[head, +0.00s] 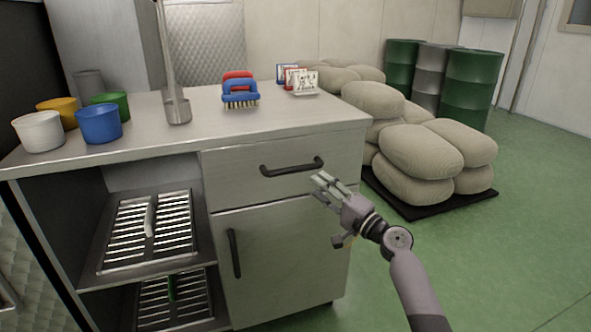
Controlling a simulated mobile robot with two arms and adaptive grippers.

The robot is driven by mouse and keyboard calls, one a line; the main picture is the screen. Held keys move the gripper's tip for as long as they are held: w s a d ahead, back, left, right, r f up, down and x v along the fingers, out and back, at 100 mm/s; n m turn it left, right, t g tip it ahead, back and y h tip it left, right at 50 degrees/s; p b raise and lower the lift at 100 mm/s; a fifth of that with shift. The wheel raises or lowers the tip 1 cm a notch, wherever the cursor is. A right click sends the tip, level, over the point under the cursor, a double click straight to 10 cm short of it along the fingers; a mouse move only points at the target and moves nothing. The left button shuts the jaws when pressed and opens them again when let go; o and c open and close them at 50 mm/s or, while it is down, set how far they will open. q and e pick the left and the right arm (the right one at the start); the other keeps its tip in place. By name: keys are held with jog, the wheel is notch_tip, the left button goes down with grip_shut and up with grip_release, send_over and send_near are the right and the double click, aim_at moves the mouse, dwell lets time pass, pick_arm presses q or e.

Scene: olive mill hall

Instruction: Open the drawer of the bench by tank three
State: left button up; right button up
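A stainless steel bench (190,140) stands in front of me in the head view. Its drawer (235,180) is shut, flush under the top at the right, with a dark horizontal bar handle (291,168). My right gripper (322,183) is just below and right of the handle's right end in the picture, in front of the drawer's lower edge. Its fingers point up and left. I see no clear contact with the handle and nothing held. The finger gap is too small to judge. My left gripper is out of view.
Below the drawer is a cupboard door with a vertical handle (234,253). Colored cups (100,124), a steel ladle (176,110), brushes (240,92) and small cards (305,83) stand on the bench. Sacks (418,165) on a dark pallet (440,207) lie right; green floor (520,250) is free.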

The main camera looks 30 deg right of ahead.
aim_at(296, 170)
jog(key=x, duration=1)
jog(key=shift+w, duration=0.1)
grip_shut()
jog(key=shift+f, duration=0.1)
dwell(0.4)
